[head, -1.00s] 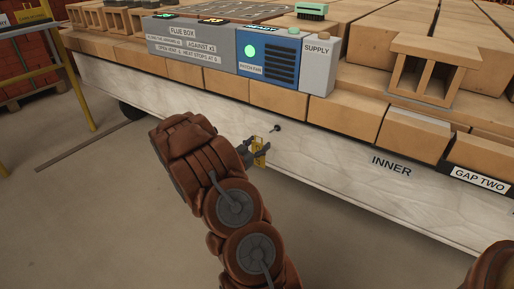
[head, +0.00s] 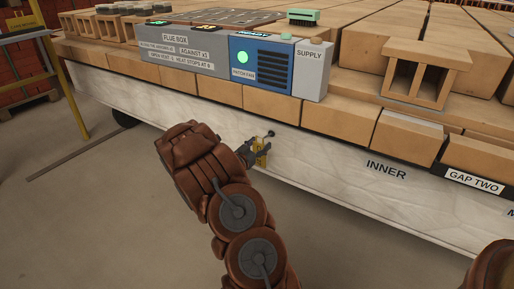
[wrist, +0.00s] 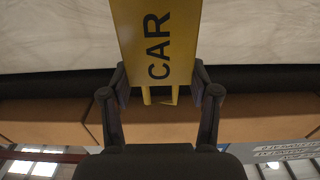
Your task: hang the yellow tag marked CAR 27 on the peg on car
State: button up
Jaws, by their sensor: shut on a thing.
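The yellow tag (head: 262,158) is held upright by my gripper (head: 256,150) in front of the pale side of the car (head: 325,162). In the wrist view the tag (wrist: 157,40) shows the black letters CAR, and the rest of its marking is out of frame. My gripper (wrist: 160,84) is shut on the tag, a finger at each edge. The small dark peg (head: 270,134) sticks out of the car's side, just above and right of the tag in the head view. I cannot tell whether tag and peg touch. The peg does not show in the wrist view.
Bricks (head: 270,102) line the car's deck above the peg. A grey FLUE BOX panel (head: 180,55), a blue fan unit (head: 262,65) and a grey SUPPLY box (head: 312,75) stand on the edge. A yellow frame (head: 65,85) is at left. The floor in front is clear.

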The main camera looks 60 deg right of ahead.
jog(key=shift+w+d+f+b, duration=0.15)
jog(key=shift+d+b, duration=0.15)
jog(key=shift+d, duration=1.35)
jog(key=shift+d+f+p, duration=0.35)
jog(key=shift+d+p, duration=0.15)
jog(key=shift+d, duration=0.1)
jog(key=shift+d+f, duration=0.1)
jog(key=o, duration=1.2)
jog(key=shift+s+a, duration=0.15)
jog(key=shift+a, duration=2.85)
jog(key=shift+s+a, duration=0.15)
jog(key=shift+a, duration=2.85)
